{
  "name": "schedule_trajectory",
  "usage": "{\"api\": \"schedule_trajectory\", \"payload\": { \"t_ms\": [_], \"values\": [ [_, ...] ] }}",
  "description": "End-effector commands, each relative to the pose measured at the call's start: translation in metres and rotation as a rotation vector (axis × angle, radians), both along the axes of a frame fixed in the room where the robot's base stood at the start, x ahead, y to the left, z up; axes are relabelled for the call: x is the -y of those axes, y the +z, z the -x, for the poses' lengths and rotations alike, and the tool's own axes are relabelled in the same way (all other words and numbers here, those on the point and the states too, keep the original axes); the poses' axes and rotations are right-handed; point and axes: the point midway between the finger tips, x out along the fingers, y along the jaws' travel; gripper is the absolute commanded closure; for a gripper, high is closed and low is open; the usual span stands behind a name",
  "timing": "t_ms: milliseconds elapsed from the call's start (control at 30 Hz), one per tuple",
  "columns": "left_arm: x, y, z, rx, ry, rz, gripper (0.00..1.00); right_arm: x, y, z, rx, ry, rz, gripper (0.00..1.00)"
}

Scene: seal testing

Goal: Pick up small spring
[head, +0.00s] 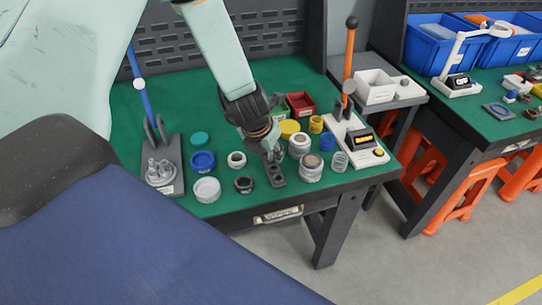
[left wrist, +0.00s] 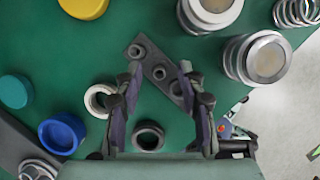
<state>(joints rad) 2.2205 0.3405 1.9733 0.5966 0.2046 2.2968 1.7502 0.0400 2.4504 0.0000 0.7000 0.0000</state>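My left gripper (head: 268,150) reaches down over the green table, above a dark bar with round sockets (head: 276,174). In the left wrist view its two fingers (left wrist: 163,95) are apart, with nothing held between them. The dark bar (left wrist: 147,58) lies slantwise below and between the fingers, with small round grey parts in its sockets. A coiled metal spring (left wrist: 297,12) stands at the top right of that view, outside the fingers. In the head view, a spring (head: 340,161) stands near the table's right front. I cannot make out a separate small spring with certainty. My right gripper is not in view.
White ring (left wrist: 100,100) and dark ring (left wrist: 149,136) lie close to the fingers. Blue cap (head: 203,160), teal cap (head: 200,138) and metal-topped cylinders (head: 311,167) stand around. A blue-handled press (head: 163,178) is left; an orange-handled tester (head: 358,141) is right.

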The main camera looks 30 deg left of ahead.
Motion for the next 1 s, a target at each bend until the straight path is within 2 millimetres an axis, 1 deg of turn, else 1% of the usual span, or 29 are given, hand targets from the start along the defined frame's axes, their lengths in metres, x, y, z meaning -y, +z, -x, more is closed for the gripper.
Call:
{"api": "schedule_trajectory", "payload": {
  "t_ms": [33, 67, 467, 767, 867, 1000],
  "values": [
    [0.000, 0.000, 0.001, 0.000, 0.001, 0.000, 0.62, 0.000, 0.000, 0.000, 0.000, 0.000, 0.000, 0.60],
    [0.000, 0.000, 0.001, -0.001, 0.001, 0.000, 0.65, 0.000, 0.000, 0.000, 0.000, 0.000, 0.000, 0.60],
    [0.000, 0.000, -0.001, -0.001, -0.001, 0.001, 0.99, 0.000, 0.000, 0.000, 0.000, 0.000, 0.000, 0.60],
    [0.000, 0.000, -0.003, -0.003, -0.001, 0.002, 1.00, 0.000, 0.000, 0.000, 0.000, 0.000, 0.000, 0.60],
    [0.000, 0.006, -0.004, -0.002, -0.001, 0.002, 1.00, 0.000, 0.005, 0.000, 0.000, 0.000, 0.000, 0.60],
    [0.000, 0.026, -0.004, 0.000, 0.000, 0.002, 1.00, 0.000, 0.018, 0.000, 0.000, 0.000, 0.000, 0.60]
  ]
}}
